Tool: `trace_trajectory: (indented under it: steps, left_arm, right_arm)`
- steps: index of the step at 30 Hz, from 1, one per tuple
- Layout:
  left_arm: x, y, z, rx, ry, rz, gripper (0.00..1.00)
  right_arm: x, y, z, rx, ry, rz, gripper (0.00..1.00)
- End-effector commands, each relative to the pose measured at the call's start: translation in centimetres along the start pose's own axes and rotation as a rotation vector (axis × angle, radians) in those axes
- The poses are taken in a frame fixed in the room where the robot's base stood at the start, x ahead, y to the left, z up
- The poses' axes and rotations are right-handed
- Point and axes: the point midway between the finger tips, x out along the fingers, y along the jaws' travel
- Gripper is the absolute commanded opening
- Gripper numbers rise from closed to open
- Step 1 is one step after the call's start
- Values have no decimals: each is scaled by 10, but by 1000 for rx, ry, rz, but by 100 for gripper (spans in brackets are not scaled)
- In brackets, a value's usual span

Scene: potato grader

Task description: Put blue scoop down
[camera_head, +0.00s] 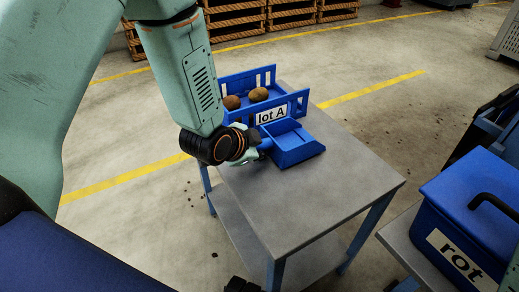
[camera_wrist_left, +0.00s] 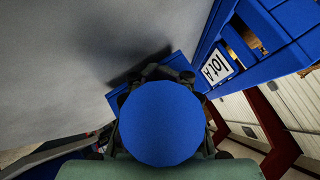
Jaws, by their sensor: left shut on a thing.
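The blue scoop (camera_head: 291,144) is at the near side of the lot A crate, over the grey table (camera_head: 315,185). Its pan faces right and looks roughly level. I cannot tell whether it touches the tabletop. My left gripper (camera_head: 254,147) is shut on the scoop's handle, at the pan's left. In the left wrist view, the round blue handle end (camera_wrist_left: 160,123) fills the middle, between the fingers, and hides most of the pan. A dark shadow lies on the tabletop (camera_wrist_left: 60,60) there. My right gripper is not in view.
The blue lot A crate (camera_head: 297,104), holding potatoes (camera_head: 259,94), stands at the table's back, close to the scoop. It also shows in the left wrist view (camera_wrist_left: 262,68). The table's front and right are clear. A blue rot bin (camera_head: 470,215) stands at right.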

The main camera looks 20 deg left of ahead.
Motion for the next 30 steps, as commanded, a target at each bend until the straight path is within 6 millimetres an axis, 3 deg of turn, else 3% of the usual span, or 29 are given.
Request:
trace_trajectory:
  steps: [18, 19, 30]
  left_arm:
    - [8, 5, 6, 1, 1, -1, 0]
    - [8, 6, 6, 1, 0, 0, 18]
    - [8, 6, 6, 1, 0, 1, 46]
  right_arm:
    - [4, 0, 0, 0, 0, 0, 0]
    - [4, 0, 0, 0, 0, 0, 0]
    - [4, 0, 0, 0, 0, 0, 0]
